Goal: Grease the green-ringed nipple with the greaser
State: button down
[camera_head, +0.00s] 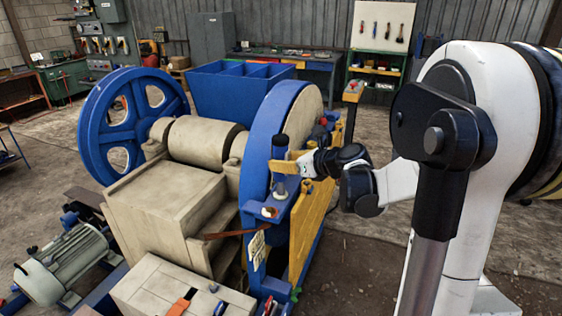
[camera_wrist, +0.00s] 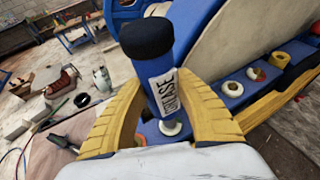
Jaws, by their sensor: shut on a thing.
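My gripper (camera_wrist: 160,82) has yellow curved fingers shut on the greaser (camera_wrist: 164,88). The greaser is a dark blue cylinder with a black cap and a white lettered label. It stands nearly upright in the grasp, with a pale round piece (camera_wrist: 171,127) just below it; I cannot tell whether they touch. In the head view, my gripper (camera_head: 285,167) holds the greaser (camera_head: 280,184) beside the blue flywheel guard, above a blue ledge. I cannot make out a green-ringed nipple for certain in either view.
The blue ledge (camera_head: 263,222) carries an orange-and-white fitting (camera_head: 268,212). In the wrist view, a white-ringed fitting (camera_wrist: 233,88) and others sit along a blue rail on the right.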

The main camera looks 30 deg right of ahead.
aim_at(282, 137)
jog(key=shift+r+p, duration=0.6)
jog(key=shift+r, duration=0.15)
jog(key=shift+r, duration=0.15)
jog(key=shift+r+p, duration=2.15)
jog(key=shift+r, duration=0.75)
